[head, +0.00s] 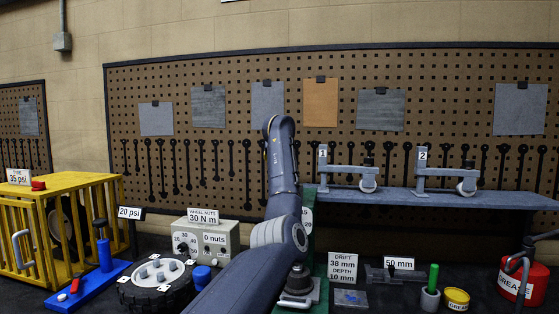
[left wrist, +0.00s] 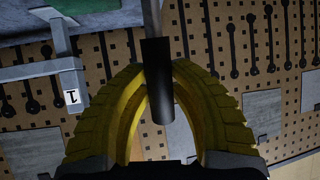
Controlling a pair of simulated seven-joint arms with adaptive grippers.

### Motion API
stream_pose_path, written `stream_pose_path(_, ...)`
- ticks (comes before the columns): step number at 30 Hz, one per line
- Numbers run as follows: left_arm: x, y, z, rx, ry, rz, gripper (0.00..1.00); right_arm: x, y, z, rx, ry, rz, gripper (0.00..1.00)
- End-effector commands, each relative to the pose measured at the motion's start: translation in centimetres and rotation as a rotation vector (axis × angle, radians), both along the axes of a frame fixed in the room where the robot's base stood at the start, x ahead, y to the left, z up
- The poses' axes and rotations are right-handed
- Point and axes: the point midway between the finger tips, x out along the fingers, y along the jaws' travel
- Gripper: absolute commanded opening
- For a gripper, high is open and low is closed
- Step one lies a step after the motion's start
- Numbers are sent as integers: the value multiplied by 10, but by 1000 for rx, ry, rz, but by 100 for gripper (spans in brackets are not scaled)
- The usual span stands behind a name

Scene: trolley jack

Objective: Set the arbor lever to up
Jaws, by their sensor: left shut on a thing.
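In the left wrist view, the arbor lever is a grey rod with a black cylindrical grip (left wrist: 158,95). My left gripper (left wrist: 158,70) has its yellow fingers shut around that grip, one on each side. The rod leaves the grip toward the top edge of this view. In the head view, my left arm rises from the bottom middle and hides the lever, the gripper and much of the green arbor press (head: 322,240). The lever's angle cannot be read there. My right gripper is in neither view.
Right of the press stand a drift label (head: 342,267), a green-handled tool (head: 433,278) and a red grease can (head: 523,285). A shelf (head: 430,197) holds stands 1 and 2. Left are a torque box (head: 206,240), a wheel (head: 156,287), a blue jack (head: 90,285) and a yellow cage (head: 107,190).

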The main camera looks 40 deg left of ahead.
Motion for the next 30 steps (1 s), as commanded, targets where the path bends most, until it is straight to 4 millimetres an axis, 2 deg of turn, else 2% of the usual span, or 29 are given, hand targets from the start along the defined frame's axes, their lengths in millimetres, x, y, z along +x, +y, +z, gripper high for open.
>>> stream_pose_path(1, 0, 0, 1, 0, -4, -1, 26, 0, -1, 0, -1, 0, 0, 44)
stream_pose_path(6, 0, 0, 1, 0, -2, 0, 46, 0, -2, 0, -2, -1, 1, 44)
stream_pose_path(7, 0, 0, 1, 0, -2, 0, 47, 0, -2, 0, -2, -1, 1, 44)
stream_pose_path(20, -7, -8, 8, 2, -5, -1, 47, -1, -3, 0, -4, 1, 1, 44)
stream_pose_path(30, -42, -37, 33, 0, -5, 0, 47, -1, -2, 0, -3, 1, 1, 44)
